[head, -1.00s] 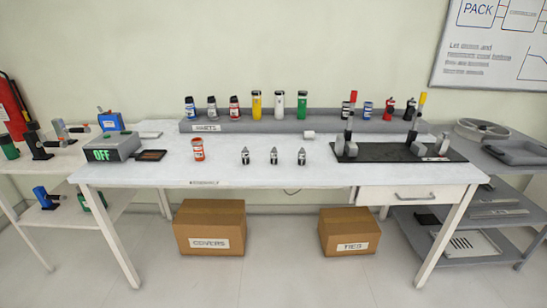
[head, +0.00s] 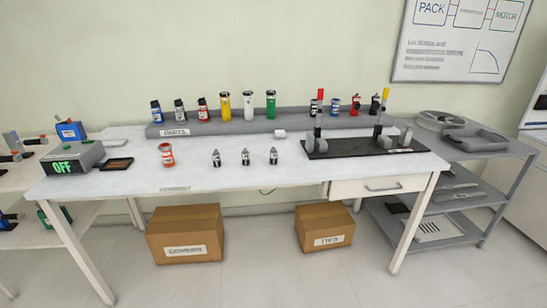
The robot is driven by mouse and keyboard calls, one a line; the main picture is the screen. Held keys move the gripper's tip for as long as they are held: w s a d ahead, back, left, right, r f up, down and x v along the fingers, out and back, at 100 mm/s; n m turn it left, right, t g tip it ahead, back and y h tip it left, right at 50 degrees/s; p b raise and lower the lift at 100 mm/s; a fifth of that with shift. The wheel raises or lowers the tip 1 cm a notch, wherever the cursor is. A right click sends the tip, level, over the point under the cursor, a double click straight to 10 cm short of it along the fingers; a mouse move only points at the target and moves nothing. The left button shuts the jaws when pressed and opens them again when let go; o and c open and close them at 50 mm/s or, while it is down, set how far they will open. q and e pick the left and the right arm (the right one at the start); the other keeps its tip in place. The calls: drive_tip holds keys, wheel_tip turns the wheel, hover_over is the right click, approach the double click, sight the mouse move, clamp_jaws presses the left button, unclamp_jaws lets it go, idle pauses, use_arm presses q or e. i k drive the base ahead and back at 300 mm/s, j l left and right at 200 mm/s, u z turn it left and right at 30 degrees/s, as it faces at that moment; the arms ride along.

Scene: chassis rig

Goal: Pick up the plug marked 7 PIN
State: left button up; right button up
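Three small dark plugs with pale labels stand in a row on the white table: a left one (head: 216,158), a middle one (head: 245,157) and a right one (head: 273,156). Their markings are too small to read, so I cannot tell which is marked 7 PIN. Neither of my grippers shows in the head view.
The white table (head: 120,184) also holds an OFF box (head: 72,159), a dark tray (head: 116,164), an orange container (head: 167,155) and a black fixture plate (head: 345,151). A grey PARTS shelf (head: 225,127) carries several containers. Cardboard boxes (head: 185,235) stand underneath.

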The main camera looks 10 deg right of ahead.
sight(272, 152)
drive_tip(key=i+j+z, duration=0.45)
drive_tip(key=j+z, duration=0.15)
drive_tip(key=i+j+z, duration=0.25)
drive_tip(key=j+z, duration=0.3)
drive_tip(key=j, duration=0.15)
